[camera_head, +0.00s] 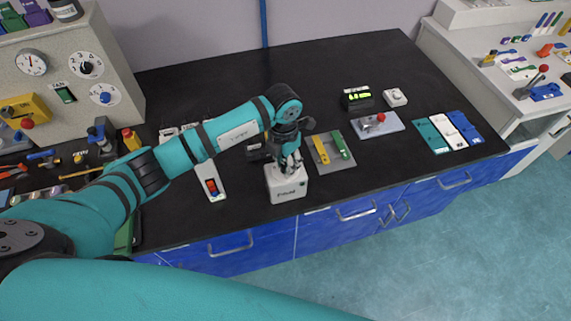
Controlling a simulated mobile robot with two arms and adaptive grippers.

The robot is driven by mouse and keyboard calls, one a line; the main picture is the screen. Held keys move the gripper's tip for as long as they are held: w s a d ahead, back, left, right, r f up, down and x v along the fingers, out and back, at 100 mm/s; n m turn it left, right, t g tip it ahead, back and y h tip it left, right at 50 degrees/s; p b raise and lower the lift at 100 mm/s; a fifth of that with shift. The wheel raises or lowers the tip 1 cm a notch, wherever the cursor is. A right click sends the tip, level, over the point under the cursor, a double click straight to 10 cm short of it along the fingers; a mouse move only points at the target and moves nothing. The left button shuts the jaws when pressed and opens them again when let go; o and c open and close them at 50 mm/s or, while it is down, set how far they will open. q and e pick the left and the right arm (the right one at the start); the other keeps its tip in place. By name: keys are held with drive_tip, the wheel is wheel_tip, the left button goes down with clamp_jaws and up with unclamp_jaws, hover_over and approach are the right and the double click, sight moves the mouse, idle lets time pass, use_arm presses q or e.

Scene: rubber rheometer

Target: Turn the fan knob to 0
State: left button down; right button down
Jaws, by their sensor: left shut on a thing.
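A small white box (287,189) with a short dark label on its front stands near the front edge of the black bench. The label is too small to read surely, but it may mark the fan control. My left gripper (291,163) points down onto the top of this box and is shut on a small part there, seemingly its knob. The fingers hide most of that part, so I cannot tell its setting. My right gripper is not in view.
A grey plate with yellow and green handles (333,151) lies close right of the box. A grey cabinet with numbered dials (79,75) stands at the left.

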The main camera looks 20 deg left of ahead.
sight(284, 164)
use_arm(q)
drive_tip(key=n+b, duration=0.1)
drive_tip(key=n, duration=0.4)
drive_tip(key=shift+n, duration=0.3)
idle(0.4)
drive_tip(key=c, duration=1)
unclamp_jaws()
drive_tip(key=shift+r, duration=0.25)
drive_tip(key=r, duration=1.1)
drive_tip(key=shift+a+r, duration=0.25)
drive_tip(key=shift+r, duration=0.05)
